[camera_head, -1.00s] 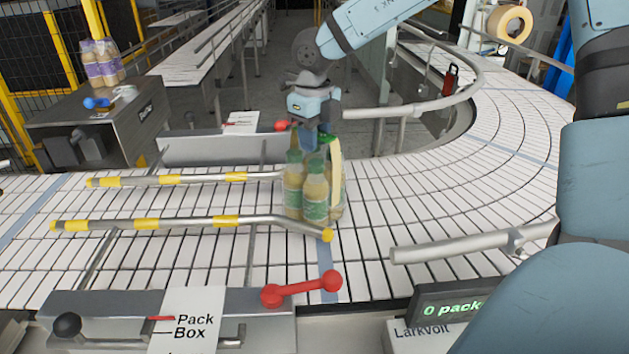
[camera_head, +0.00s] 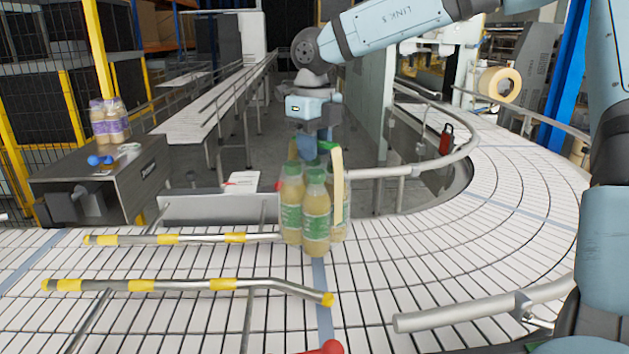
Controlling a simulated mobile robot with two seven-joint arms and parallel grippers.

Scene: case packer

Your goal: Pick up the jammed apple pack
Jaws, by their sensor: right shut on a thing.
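The apple pack (camera_head: 316,218) is a cluster of green-capped bottles with pale yellow juice and green labels, wrapped together. It is upright over the white slatted conveyor (camera_head: 420,270), near the right ends of the two guide rails. My right gripper (camera_head: 316,158) comes down from above and is shut on the top of the pack. Its fingers are partly hidden among the bottle caps and beside a pale yellow strip. Whether the pack's base touches the conveyor is hard to tell. My left gripper is not in view.
Two guide rails with yellow bands, a near one (camera_head: 185,285) and a far one (camera_head: 180,239), lie left of the pack. Another rail (camera_head: 480,303) is at the front right. Purple-labelled bottles (camera_head: 108,122) stand on a grey machine (camera_head: 100,180). The curved conveyor at right is clear.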

